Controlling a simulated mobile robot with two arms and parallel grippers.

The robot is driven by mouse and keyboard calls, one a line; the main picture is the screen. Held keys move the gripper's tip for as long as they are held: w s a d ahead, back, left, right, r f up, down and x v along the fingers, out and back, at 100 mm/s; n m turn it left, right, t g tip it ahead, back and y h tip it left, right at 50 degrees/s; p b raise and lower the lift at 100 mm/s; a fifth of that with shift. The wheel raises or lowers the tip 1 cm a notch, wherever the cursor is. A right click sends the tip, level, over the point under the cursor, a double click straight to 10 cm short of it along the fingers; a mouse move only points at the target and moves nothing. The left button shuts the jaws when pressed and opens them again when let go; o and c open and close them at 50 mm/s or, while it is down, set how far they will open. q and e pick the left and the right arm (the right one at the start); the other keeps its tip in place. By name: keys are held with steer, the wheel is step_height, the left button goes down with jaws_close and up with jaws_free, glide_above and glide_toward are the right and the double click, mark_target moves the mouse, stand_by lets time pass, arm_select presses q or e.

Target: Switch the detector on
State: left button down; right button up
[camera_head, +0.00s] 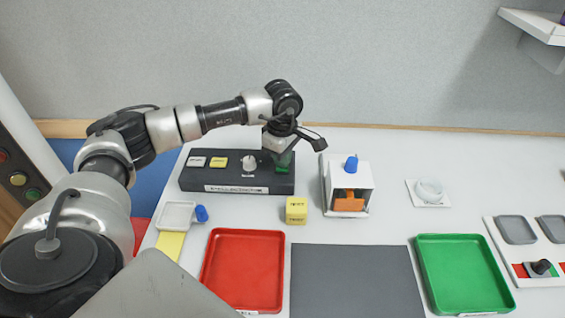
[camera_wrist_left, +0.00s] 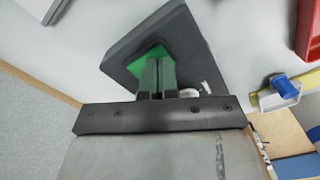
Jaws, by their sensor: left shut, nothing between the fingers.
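A dark grey control box (camera_head: 235,178) stands at the back left of the white table. On its top are a white button (camera_head: 196,161), a yellow button (camera_head: 219,162), a pale round knob (camera_head: 249,163) and a green button (camera_head: 282,169) at the right end. My left gripper (camera_head: 283,157) points down over the green button, shut and empty. In the left wrist view, my closed fingertips (camera_wrist_left: 158,62) are at the green button (camera_wrist_left: 148,56) and partly cover it; I cannot tell whether they touch or press it. My right gripper is not in view.
A white box with a blue knob (camera_head: 351,163) and orange block stands right of the control box. A yellow cube (camera_head: 296,211), red tray (camera_head: 243,233), grey mat (camera_head: 350,280) and green tray (camera_head: 462,240) lie nearer. A white dish (camera_head: 429,191) is at right.

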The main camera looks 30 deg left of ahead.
arm_select(q)
steer(key=shift+s+f+b, duration=0.1)
steer(key=shift+f+b, duration=0.35)
steer(key=shift+f, duration=0.1)
steer(key=shift+r, duration=0.15)
steer(key=shift+r+p, duration=0.55)
steer(key=shift+r, duration=0.05)
steer(key=shift+r+p, duration=1.55)
steer(key=shift+r, duration=1.25)
